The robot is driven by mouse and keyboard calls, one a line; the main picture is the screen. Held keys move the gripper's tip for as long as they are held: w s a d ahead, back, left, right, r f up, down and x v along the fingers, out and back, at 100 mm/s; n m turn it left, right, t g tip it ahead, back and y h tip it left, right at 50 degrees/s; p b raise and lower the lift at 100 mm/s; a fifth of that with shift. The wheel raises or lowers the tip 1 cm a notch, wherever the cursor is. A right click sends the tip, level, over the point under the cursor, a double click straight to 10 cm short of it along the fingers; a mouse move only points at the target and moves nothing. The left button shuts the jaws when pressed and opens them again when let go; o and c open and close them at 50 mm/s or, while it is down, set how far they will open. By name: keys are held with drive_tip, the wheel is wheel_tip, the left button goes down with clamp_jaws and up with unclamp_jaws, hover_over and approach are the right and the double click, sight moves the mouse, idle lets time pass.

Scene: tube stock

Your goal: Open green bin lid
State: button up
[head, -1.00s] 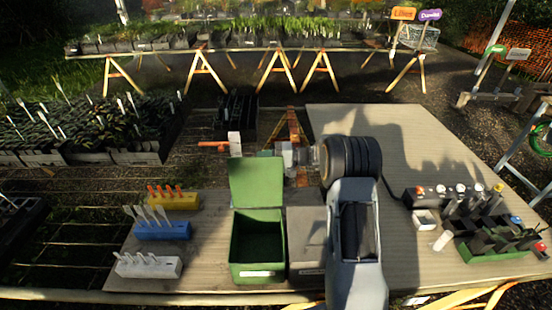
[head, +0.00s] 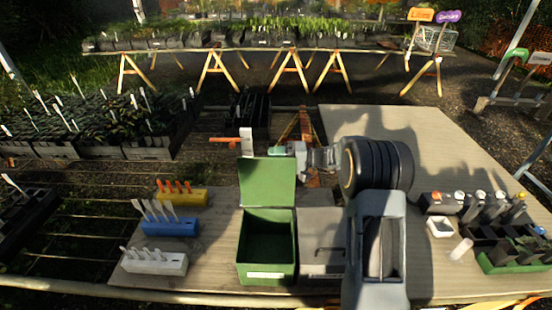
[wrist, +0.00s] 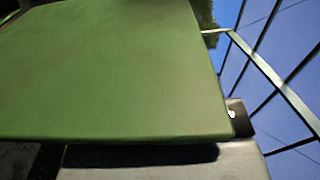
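The green bin (head: 265,272) stands on the bench in the head view, with a pale label on its front. Its green lid (head: 267,183) stands raised, nearly upright, at the back edge, and the inside of the bin shows empty. The lid's broad green face (wrist: 110,75) also fills much of the wrist view. My arm reaches over the bench to the right of the bin. My gripper (head: 280,149) is just behind the lid's top edge. Its fingers are partly hidden and small, so I cannot tell their opening or whether they touch the lid.
A grey bin (head: 321,240) stands right beside the green one. Yellow (head: 181,197), blue (head: 169,228) and white (head: 154,262) racks with labels stand to the left. A green tray (head: 512,261) and several tools sit at right. The back right of the bench is clear.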

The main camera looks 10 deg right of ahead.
drive_tip(key=shift+d, duration=0.1)
drive_tip(key=s+d+b, duration=0.2)
drive_tip(key=d+b, duration=0.1)
drive_tip(key=d, duration=1)
drive_tip(key=shift+d, duration=0.25)
